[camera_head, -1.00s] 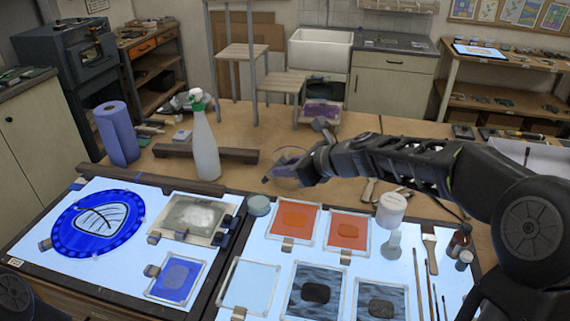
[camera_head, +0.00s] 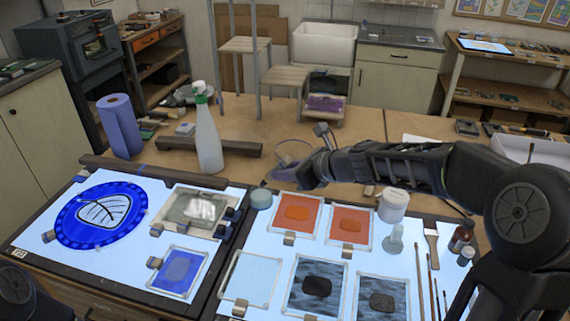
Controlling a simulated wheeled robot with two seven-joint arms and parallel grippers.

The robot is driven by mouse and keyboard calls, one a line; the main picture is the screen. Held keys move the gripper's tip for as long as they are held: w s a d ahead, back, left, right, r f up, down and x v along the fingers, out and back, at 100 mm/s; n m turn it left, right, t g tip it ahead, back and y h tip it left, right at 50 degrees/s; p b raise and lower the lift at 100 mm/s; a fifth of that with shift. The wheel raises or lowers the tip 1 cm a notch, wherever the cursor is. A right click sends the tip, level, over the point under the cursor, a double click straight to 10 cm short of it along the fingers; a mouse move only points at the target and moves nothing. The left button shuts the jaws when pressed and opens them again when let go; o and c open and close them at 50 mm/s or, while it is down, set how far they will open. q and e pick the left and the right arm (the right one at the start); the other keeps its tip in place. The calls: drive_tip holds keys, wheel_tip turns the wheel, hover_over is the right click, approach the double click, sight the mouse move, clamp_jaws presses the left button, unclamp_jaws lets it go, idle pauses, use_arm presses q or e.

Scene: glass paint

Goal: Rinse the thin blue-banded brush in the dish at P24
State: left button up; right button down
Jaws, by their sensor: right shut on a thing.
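My right gripper (camera_head: 285,177) reaches in from the right over the wooden table, behind the glowing panels. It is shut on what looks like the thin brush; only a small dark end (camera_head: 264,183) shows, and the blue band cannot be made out. A clear round dish (camera_head: 292,153) shows as a faint outline just behind the gripper, partly covered by it. I cannot tell whether the brush touches the dish, and no P24 mark is readable. My left gripper is out of view.
A spray bottle (camera_head: 207,140) and a blue paper roll (camera_head: 120,128) stand to the left. A green-grey lidded jar (camera_head: 261,198) is just below the gripper. Painted glass panes (camera_head: 297,215), a white jar (camera_head: 393,205) and several brushes lie on the lit panel. A wooden bar (camera_head: 235,147) lies behind.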

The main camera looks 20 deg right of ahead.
drive_tip(key=shift+w+a+f+b, duration=0.2)
drive_tip(key=shift+w+f+b, duration=0.15)
drive_tip(key=shift+f, duration=0.5)
drive_tip(key=shift+w+a+f+b, duration=0.15)
drive_tip(key=shift+w+f+b, duration=0.2)
drive_tip(key=shift+f, duration=0.5)
drive_tip(key=shift+w+a+f+b, duration=0.25)
drive_tip(key=shift+f+b, duration=0.2)
drive_tip(key=shift+f, duration=0.4)
drive_tip(key=shift+s+a, duration=0.15)
drive_tip(key=shift+a, duration=0.1)
drive_tip(key=shift+d, duration=0.15)
drive_tip(key=shift+w+d, duration=0.35)
drive_tip(key=shift+d, duration=0.15)
